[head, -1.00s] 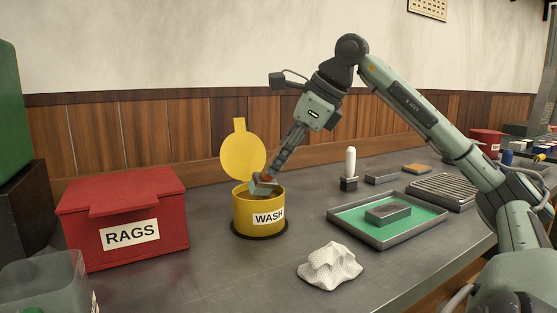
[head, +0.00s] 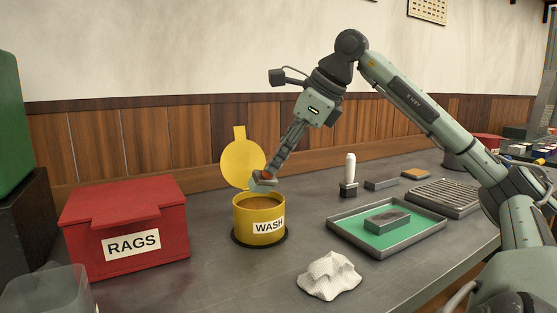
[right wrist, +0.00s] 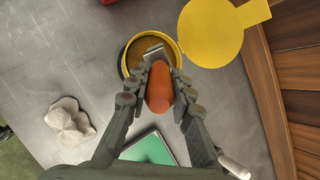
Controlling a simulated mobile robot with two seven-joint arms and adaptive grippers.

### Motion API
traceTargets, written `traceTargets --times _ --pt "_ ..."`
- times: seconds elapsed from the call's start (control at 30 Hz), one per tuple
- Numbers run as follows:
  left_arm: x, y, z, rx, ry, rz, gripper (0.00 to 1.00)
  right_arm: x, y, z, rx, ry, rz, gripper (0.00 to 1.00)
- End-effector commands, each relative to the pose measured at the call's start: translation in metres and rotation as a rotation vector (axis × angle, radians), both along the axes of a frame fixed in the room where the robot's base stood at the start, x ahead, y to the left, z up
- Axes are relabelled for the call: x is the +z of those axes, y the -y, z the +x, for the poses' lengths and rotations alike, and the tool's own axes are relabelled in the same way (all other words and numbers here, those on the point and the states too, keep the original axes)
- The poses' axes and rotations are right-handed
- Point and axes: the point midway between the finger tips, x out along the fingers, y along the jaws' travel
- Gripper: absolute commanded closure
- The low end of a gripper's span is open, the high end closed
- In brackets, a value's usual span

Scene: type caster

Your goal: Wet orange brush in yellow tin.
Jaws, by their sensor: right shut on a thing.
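The yellow tin (head: 246,228), labelled WASH, stands upright with its round lid (head: 243,160) swung open behind it. Brown liquid shows inside it. My right gripper (head: 264,179) is just above the tin's mouth, pointing down. It is shut on the orange brush (right wrist: 159,90), whose orange body shows between the fingers in the right wrist view. The brush's far end lies over the tin's opening (right wrist: 128,58) in that view. The bristles are not clearly seen. My left gripper is out of view.
A red RAGS box (head: 84,240) stands left of the tin. A crumpled white cloth (head: 330,276) lies in front at right. A tray with a green floor (head: 420,231), a white-handled tool (head: 350,172) and a ribbed rack (head: 440,196) are further right. A wooden wall (head: 100,140) is behind.

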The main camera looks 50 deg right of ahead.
Motion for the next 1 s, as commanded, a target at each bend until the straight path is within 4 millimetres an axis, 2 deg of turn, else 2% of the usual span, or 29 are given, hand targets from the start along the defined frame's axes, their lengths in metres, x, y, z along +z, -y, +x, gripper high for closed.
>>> traceTargets --times 0.03,0.5,1.0 --pt "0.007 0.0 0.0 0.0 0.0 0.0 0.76 0.008 0.0 0.0 0.0 0.001 0.0 1.0" --pt "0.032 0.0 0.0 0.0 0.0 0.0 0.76 0.044 0.0 0.0 -0.001 0.003 0.0 1.0" --pt "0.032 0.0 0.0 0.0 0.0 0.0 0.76 0.044 0.0 0.0 0.0 0.004 0.0 1.0"
